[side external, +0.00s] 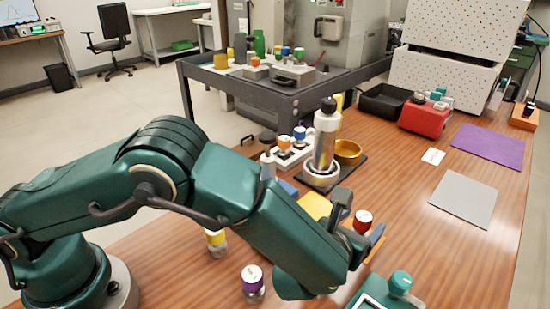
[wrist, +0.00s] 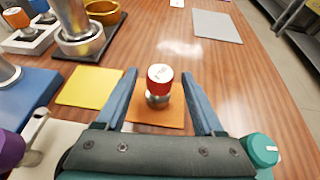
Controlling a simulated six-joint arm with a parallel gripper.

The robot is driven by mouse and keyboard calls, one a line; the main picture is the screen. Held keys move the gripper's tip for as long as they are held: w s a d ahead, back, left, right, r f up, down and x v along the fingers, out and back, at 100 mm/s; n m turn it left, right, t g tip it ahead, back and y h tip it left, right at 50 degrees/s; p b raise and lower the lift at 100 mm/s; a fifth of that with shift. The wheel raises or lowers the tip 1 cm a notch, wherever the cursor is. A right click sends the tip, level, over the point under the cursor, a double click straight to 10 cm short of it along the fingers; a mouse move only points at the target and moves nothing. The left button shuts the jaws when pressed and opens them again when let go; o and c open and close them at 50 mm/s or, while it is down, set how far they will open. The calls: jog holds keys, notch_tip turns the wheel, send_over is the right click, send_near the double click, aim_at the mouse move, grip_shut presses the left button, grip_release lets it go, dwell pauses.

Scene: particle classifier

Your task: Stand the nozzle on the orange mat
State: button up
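The orange mat (wrist: 140,116) lies on the table ahead of my gripper in the wrist view. A red-capped jar (wrist: 160,85) with a silvery base stands upright on it; its cap also shows in the side view (side external: 363,216). My gripper (wrist: 158,74) is open, with a blue finger on each side of the jar and visible gaps between. I cannot identify the nozzle for certain. A pale tapered piece (side external: 268,166) by the blue block may be it, and a silvery piece (wrist: 6,72) at the wrist view's left edge sits at that block.
The yellow mat (wrist: 90,87) lies left of the orange one. A silver cylinder (side external: 326,135) stands on a dark base behind. A purple-capped jar (side external: 252,279) and a teal-capped item (side external: 400,283) are near the arm.

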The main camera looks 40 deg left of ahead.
jog(key=shift+r, duration=0.2)
jog(key=v, duration=0.7)
jog(key=s+a+r+n+g+y, duration=0.2)
jog(key=s+a+r+n+g, duration=0.1)
jog(key=a+n, duration=0.6)
jog(key=s+a+r+n+g+y, duration=0.3)
jog(key=s+a+n+g, duration=0.1)
jog(key=a+n, duration=0.5)
jog(key=s+r+n+h, duration=0.3)
jog(key=s+n+h, duration=0.3)
jog(key=s+n, duration=0.5)
jog(key=shift+a+r+n+g, duration=0.25)
jog(key=shift+a+n+g, duration=0.2)
jog(key=shift+n, duration=2.65)
